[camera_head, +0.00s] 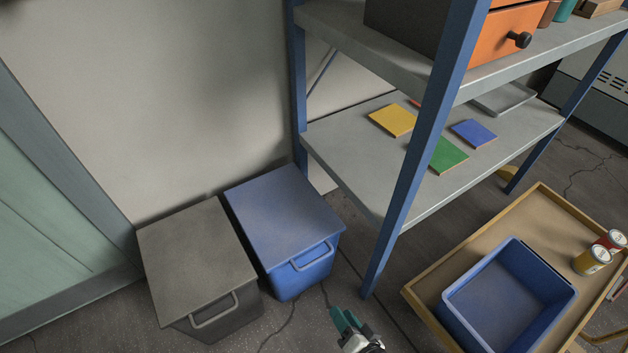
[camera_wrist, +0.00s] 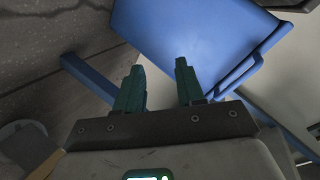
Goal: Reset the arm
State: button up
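My gripper (camera_head: 345,322) shows at the bottom of the head view, in front of the shelf post and to the right of the blue lidded bin. Only its teal fingers and part of the wrist are in that view. In the wrist view my gripper (camera_wrist: 158,82) has its two teal fingers apart with nothing between them. The blue bin (camera_wrist: 195,40) is beyond the fingertips there, with its handle at the right. My gripper appears apart from it.
The blue bin (camera_head: 283,215) and a grey bin (camera_head: 195,250) stand by the wall. A blue-framed shelf (camera_head: 350,150) holds coloured panels and an orange drawer (camera_head: 505,35). A wooden tray (camera_head: 480,238) at right carries an open blue crate (camera_head: 450,325) and two cans (camera_head: 592,261).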

jog(key=s+d+r+n+g+h+p, duration=0.1)
jog(key=s+d+r+n+g+h, duration=0.1)
jog(key=s+d+r+g, duration=0.3)
jog(key=s+d+r+n+g+h+p, duration=0.1)
jog(key=d+r+h, duration=0.15)
jog(key=d, duration=0.55)
jog(key=s+d+r+n+g+h+p, duration=0.1)
jog(key=s+d+r+g, duration=0.3)
jog(key=s, duration=0.3)
jog(key=s+d+r+g+h, duration=0.1)
jog(key=s+d+r, duration=0.2)
jog(key=s+r, duration=0.3)
notch_tip(320, 180, up, 37)
jog(key=p, duration=3.7)
jog(key=shift+p, duration=0.35)
jog(key=shift+a+y, duration=0.1)
jog(key=shift+y, duration=0.15)
